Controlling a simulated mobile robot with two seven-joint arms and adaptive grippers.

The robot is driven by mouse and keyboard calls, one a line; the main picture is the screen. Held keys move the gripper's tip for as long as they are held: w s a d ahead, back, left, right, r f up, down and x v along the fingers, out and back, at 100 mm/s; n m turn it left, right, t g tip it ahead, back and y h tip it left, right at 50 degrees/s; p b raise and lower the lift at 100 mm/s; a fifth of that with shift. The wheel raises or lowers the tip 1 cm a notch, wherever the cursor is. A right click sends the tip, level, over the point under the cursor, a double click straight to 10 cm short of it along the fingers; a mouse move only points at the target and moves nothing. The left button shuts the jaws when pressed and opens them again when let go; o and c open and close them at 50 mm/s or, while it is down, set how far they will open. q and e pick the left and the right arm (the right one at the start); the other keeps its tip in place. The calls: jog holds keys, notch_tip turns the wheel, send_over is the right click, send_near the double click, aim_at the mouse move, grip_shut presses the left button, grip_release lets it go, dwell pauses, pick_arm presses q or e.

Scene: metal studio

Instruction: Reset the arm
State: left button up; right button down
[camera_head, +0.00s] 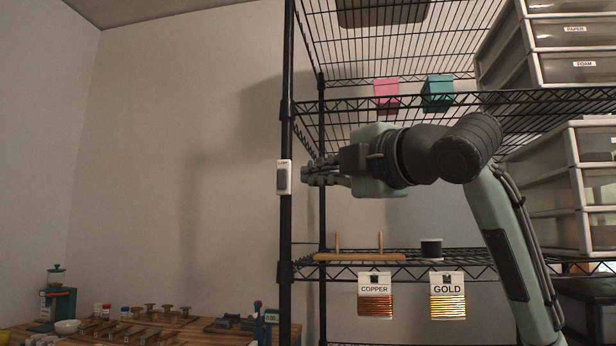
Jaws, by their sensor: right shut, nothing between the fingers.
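My right arm comes in from the lower right and bends left at its wrist. My right gripper (312,174) points left in front of the wire shelf, close to its front left post. Its fingers are shut and hold nothing. A small white and grey device (284,177) sits on that post, just left of the fingertips. I cannot tell whether the fingertips touch it. My left gripper is not in view.
The black wire shelf (430,99) fills the right side. Pink (386,92) and teal (438,90) bins, a wooden peg rack (360,257), copper (375,300) and gold (447,300) wire, and drawer units (570,190) surround my arm. A cluttered wooden bench (215,338) stands lower left.

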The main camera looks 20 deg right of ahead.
dwell(0.4)
jog(key=w+f+m+g, duration=0.1)
jog(key=w+f+m, duration=0.1)
jog(key=w+f, duration=0.35)
jog(key=w+f+m+g+h, duration=0.1)
jog(key=w+f+m, duration=0.1)
jog(key=f, duration=0.7)
jog(key=w+f+m+g, duration=0.1)
jog(key=w+f, duration=0.2)
jog(key=f, duration=0.4)
jog(key=s+d+f+m+g+h, duration=0.1)
jog(key=s+f+m+g, duration=0.2)
jog(key=f, duration=1.6)
jog(key=s+d+f+m+g+h, duration=0.1)
jog(key=f+m+g, duration=0.3)
jog(key=f, duration=1.5)
jog(key=s+d+f+m+g+h, duration=0.2)
jog(key=s+f+m+g, duration=0.3)
jog(key=s+f, duration=2.3)
jog(key=shift+s+d+f+m, duration=0.25)
jog(key=shift+s+m, duration=0.4)
jog(key=shift+m, duration=0.45)
